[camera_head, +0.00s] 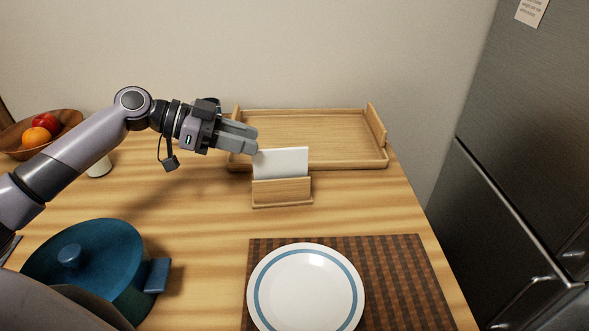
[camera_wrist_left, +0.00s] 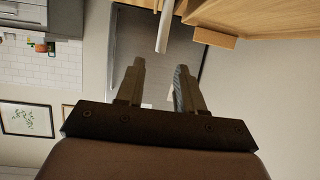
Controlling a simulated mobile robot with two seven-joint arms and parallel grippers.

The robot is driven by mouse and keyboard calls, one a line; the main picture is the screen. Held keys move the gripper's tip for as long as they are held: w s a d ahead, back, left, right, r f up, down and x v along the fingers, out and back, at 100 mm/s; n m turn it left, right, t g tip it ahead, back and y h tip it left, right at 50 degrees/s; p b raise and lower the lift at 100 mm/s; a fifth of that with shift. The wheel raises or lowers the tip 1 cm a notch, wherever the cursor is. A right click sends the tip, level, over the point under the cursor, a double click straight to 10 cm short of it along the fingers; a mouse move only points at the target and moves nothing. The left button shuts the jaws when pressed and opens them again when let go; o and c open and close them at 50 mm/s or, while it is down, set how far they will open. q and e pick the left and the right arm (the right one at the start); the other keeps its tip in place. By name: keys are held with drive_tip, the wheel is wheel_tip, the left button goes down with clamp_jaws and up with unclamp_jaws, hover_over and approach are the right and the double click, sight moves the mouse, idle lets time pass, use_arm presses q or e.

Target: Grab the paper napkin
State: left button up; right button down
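The white paper napkin (camera_head: 281,162) stands upright in a small wooden holder (camera_head: 281,192) on the table. My left gripper (camera_head: 250,141) reaches in from the left, its fingertips close to the napkin's upper left edge. In the left wrist view its two fingers (camera_wrist_left: 160,66) are apart with nothing between them. My right gripper is not in view.
A wooden tray (camera_head: 340,135) lies behind the holder. A plate (camera_head: 305,290) sits on a checked placemat (camera_head: 405,285) in front. A blue lidded pot (camera_head: 85,255) is at front left; a fruit bowl (camera_head: 68,122) is at back left. A metal fridge (camera_head: 520,130) stands right.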

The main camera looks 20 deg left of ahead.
sight(280, 149)
use_arm(q)
drive_tip(key=p+x, duration=0.1)
drive_tip(key=x, duration=0.5)
drive_tip(key=shift+d+f, duration=0.35)
drive_tip(key=shift+w+d+f, duration=0.25)
drive_tip(key=shift+d, duration=0.1)
clamp_jaws()
